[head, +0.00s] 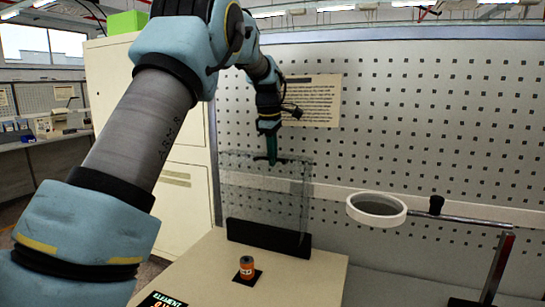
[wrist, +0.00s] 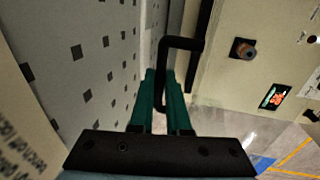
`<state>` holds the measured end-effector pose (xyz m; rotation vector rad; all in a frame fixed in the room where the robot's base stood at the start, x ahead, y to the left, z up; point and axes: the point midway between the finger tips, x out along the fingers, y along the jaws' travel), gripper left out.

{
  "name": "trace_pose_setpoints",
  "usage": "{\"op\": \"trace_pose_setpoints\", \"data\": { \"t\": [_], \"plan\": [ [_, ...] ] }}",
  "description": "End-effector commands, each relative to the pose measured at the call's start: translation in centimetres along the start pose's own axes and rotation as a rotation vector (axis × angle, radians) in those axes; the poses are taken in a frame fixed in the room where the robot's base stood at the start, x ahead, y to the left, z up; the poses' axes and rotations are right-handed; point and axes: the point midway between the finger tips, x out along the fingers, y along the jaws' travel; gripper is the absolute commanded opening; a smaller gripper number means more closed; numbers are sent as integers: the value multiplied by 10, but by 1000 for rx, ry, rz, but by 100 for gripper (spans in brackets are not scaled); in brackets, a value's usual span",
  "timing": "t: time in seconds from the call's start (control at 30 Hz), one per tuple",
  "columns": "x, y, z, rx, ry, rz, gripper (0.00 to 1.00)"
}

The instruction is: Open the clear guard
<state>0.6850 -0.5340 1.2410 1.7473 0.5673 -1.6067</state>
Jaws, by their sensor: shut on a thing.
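The clear guard (head: 262,190) is a see-through panel standing roughly upright at the back of the beige bench top, above a black base strip (head: 268,238). My gripper (head: 271,157) is at the guard's top edge, its green fingers shut on the black handle. In the wrist view, the bent black handle (wrist: 182,43) runs between the fingers of my gripper (wrist: 162,78). The panel itself is hard to make out there.
An orange spindle (head: 247,268) stands on a black square in front of the guard. A small display (head: 163,300) is at the bench front. A white ring (head: 376,209) on a stand is at the right. A perforated wall (head: 430,120) rises close behind; a cabinet (head: 165,190) is at the left.

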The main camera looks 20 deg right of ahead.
Motion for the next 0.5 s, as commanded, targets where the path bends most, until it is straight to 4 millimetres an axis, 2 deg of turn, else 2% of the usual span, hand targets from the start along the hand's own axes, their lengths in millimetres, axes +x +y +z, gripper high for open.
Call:
{"op": "trace_pose_setpoints", "data": {
  "t": [0.1,0.13,0.3,0.4,0.5],
  "plan": [
    [-4,2,1,1,-1,8,0],
    [-4,2,1,1,-1,8,16],
    [-3,2,1,1,-1,7,35],
    [-2,1,0,1,0,5,45],
    [-2,1,0,0,0,4,45]
  ]
}}
